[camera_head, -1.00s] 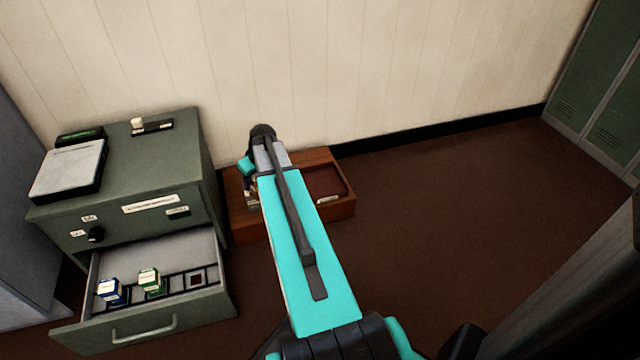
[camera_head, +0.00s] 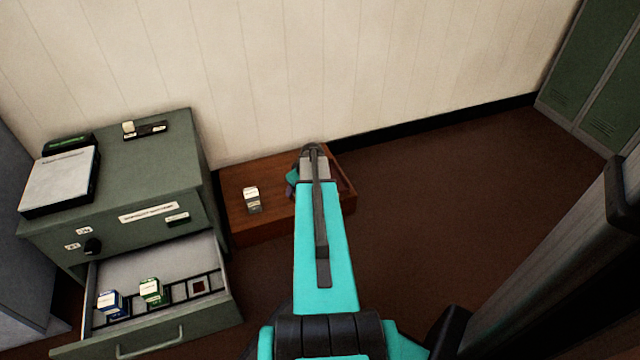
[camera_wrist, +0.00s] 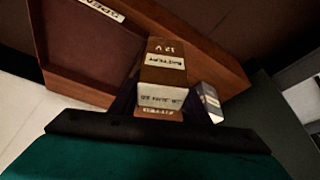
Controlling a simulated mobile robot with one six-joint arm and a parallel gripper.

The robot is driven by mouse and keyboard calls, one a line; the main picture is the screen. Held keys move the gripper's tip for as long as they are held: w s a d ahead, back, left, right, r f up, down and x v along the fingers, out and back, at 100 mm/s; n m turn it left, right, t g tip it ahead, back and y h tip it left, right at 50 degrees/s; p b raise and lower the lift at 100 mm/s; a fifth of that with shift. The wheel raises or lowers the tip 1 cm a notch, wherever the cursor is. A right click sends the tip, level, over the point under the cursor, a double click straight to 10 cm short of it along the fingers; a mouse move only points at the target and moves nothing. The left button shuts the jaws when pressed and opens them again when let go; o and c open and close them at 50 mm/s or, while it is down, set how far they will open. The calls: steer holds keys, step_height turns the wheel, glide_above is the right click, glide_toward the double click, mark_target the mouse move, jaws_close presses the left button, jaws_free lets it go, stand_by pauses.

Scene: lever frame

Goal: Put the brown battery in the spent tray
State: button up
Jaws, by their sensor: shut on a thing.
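The brown battery (camera_wrist: 163,72), with pale labels, is between my gripper's (camera_wrist: 160,106) jaws in the wrist view, and the gripper is shut on it. The spent tray (camera_wrist: 92,82) is a wooden tray with a dark recessed floor, to the left of the battery in that view. In the head view the tray's right rim (camera_head: 344,177) shows past my arm. My gripper (camera_head: 293,182) is at the tray's left side there. My arm hides most of the recess and the battery. I cannot tell the battery's height over the wood.
A small white and grey block (camera_head: 252,200) stands on the flat left part of the wooden unit. The green cabinet (camera_head: 150,165) has an open drawer (camera_head: 205,320) holding a blue battery (camera_head: 111,303) and a green battery (camera_head: 152,291).

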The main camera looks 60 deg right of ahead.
steer(key=shift+s+d, duration=0.1)
steer(key=shift+d, duration=0.15)
steer(key=w+d+f+b, duration=0.1)
steer(key=d+b, duration=0.4)
steer(key=d, duration=0.9)
steer(key=shift+w+d+f, duration=0.15)
steer(key=shift+w+d, duration=0.1)
steer(key=shift+w, duration=0.1)
steer(key=shift+d, duration=0.1)
steer(key=shift+d+f, duration=0.1)
steer(key=shift+d, duration=0.15)
steer(key=shift+w+d+f+b, duration=0.1)
steer(key=shift+d+f+b, duration=0.05)
steer(key=shift+f+b, duration=0.4)
steer(key=shift+d+f+b, duration=0.15)
steer(key=shift+f+b, duration=0.3)
steer(key=shift+b, duration=0.05)
steer(key=shift+f+b, duration=0.45)
steer(key=shift+f, duration=0.3)
steer(key=o, duration=1.4)
steer(key=shift+f, duration=0.1)
steer(key=shift+o, duration=0.2)
